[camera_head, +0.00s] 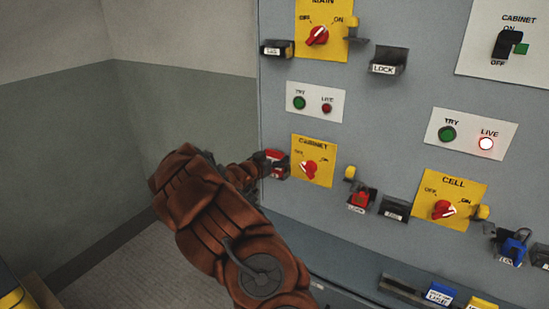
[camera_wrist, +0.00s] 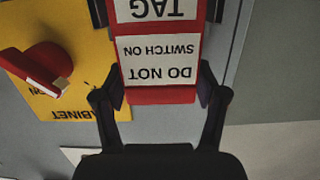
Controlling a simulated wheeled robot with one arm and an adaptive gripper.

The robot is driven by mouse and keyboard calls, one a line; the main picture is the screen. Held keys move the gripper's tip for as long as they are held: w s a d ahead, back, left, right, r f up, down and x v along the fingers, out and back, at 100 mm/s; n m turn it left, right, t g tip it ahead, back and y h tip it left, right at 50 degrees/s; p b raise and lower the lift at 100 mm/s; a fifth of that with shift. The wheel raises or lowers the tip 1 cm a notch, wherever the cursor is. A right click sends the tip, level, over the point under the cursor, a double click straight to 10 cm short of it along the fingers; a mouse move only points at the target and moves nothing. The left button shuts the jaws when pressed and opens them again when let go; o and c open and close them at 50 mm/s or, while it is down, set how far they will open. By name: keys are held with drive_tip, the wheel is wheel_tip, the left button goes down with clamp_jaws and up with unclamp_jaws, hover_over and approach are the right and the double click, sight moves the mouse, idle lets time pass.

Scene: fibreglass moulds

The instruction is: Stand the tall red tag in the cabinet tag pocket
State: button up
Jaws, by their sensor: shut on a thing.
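The red tag (camera_wrist: 163,97) is between the fingers of my gripper (camera_wrist: 161,82) in the wrist view, with an upside-down white "DO NOT SWITCH ON" label. My gripper is shut on it. A white "TAG" plate shows just beyond that label, with dark edges of the cabinet tag pocket (camera_wrist: 217,10) beside it. The tag's far end appears to be at the pocket; how deep it sits is hidden. In the head view my gripper (camera_head: 266,161) is at the red tag (camera_head: 277,155), left of the yellow CABINET switch plate (camera_head: 325,177).
The CABINET switch knob (camera_wrist: 42,68) is close beside my gripper. The MAIN tag pocket (camera_head: 277,48) is above. A red padlock (camera_head: 361,198), an empty-looking holder (camera_head: 394,208) and the CELL switch (camera_head: 443,209) are to the right. Open floor lies left of the panel.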

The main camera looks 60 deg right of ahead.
drive_tip(key=shift+f, duration=0.2)
drive_tip(key=o, duration=0.9)
drive_tip(key=shift+r, duration=0.2)
drive_tip(key=shift+a+r, duration=0.1)
drive_tip(key=shift+a, duration=0.4)
drive_tip(key=shift+s+a+r+b, duration=0.1)
drive_tip(key=shift+a+r+b, duration=0.25)
drive_tip(key=shift+a, duration=1.45)
drive_tip(key=shift+s+a+r+b, duration=0.1)
drive_tip(key=shift+a+r+b, duration=0.15)
drive_tip(key=shift+a, duration=1.6)
drive_tip(key=shift+a+r+b, duration=0.25)
drive_tip(key=shift+a+b, duration=0.15)
drive_tip(key=shift+a, duration=1.4)
